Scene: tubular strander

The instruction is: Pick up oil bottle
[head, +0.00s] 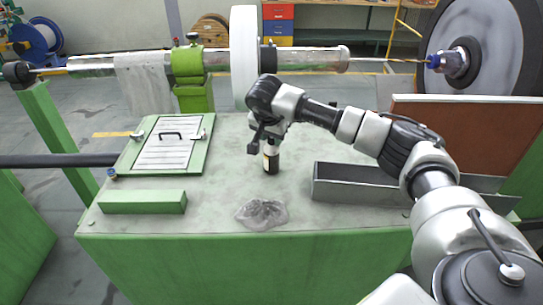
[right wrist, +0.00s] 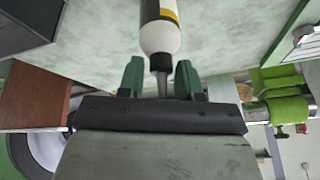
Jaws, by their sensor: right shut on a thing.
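The oil bottle (head: 271,159) is small and dark with a pale band near its top. It is upright over the green-grey table top, and I cannot tell if its base touches the surface. My right gripper (head: 266,139) is above it, shut on its upper end. In the right wrist view the bottle (right wrist: 160,38) shows a white shoulder, a yellow band and a black cap. The cap and thin nozzle lie between the two green fingers of the gripper (right wrist: 160,75). My left gripper is not in view.
A grey metal trough (head: 355,187) is to the right. A green-framed panel (head: 164,146) and a green block (head: 143,202) are at the left. A shaft with a white disc (head: 245,58) runs behind the table.

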